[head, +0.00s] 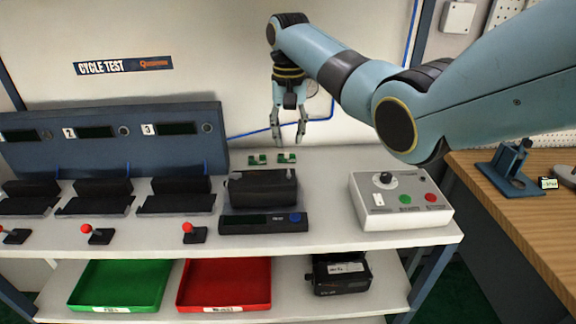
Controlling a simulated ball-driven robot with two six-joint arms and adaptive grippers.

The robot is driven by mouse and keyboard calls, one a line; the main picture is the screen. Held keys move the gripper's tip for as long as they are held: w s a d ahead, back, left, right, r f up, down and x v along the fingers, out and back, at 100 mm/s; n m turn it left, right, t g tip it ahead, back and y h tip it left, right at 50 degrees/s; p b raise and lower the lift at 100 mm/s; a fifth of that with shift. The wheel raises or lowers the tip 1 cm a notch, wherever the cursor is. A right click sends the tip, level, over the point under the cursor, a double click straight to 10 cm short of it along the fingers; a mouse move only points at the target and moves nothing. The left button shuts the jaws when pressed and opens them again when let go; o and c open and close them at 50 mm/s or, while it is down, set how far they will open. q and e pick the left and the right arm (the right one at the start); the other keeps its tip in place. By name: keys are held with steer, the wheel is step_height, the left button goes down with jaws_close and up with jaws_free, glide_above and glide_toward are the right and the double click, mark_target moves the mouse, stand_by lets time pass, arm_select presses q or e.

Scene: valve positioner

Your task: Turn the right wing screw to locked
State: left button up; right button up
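My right gripper (289,132) hangs down near the back wall, above the rear of the white bench. Its two fingers are apart, with nothing between them. Two small green pieces, a left one (258,159) and a right one (287,157), lie on the bench just below the fingertips; they are too small to tell what they are. I cannot make out a wing screw or any locked marking. My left gripper is not in view.
A grey control box (400,215) with a knob and green and red buttons stands right. Black cradles (103,192) and red-knobbed levers (100,234) line the left. The lower shelf holds a green tray (120,286), a red tray (226,285) and another black device (340,275).

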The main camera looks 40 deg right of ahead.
mark_target(289, 171)
step_height(289, 171, down, 10)
steer(key=shift+r+b, duration=0.2)
steer(key=shift+b, duration=0.25)
jaws_close()
